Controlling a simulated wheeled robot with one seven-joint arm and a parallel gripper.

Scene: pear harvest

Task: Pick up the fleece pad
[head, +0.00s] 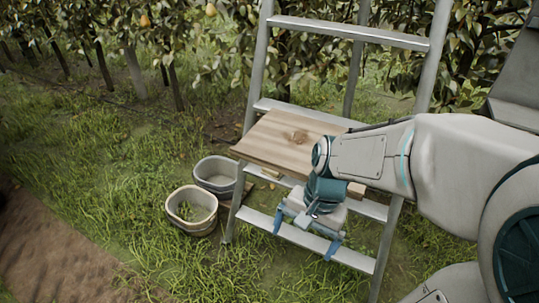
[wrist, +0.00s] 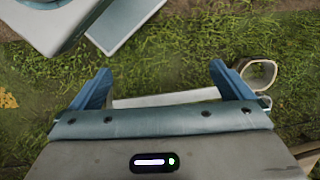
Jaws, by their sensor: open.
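I cannot make out a fleece pad in either view. My gripper (head: 304,236) is open in the head view, pointing down in front of the lower rungs of the ladder. In the wrist view my gripper (wrist: 160,72) shows two blue fingers spread wide with nothing held between them. A pale bar, which looks like a ladder rung (wrist: 165,98), crosses behind the fingers, with grass beyond. My arm hides part of the ladder and of the wooden board.
A metal ladder (head: 360,33) carries a wooden board (head: 275,146). Two buckets stand on the grass to its left: a front one (head: 190,222) with greenish contents and a rear one (head: 214,172). Pear trees line the back. Open grass lies at the left.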

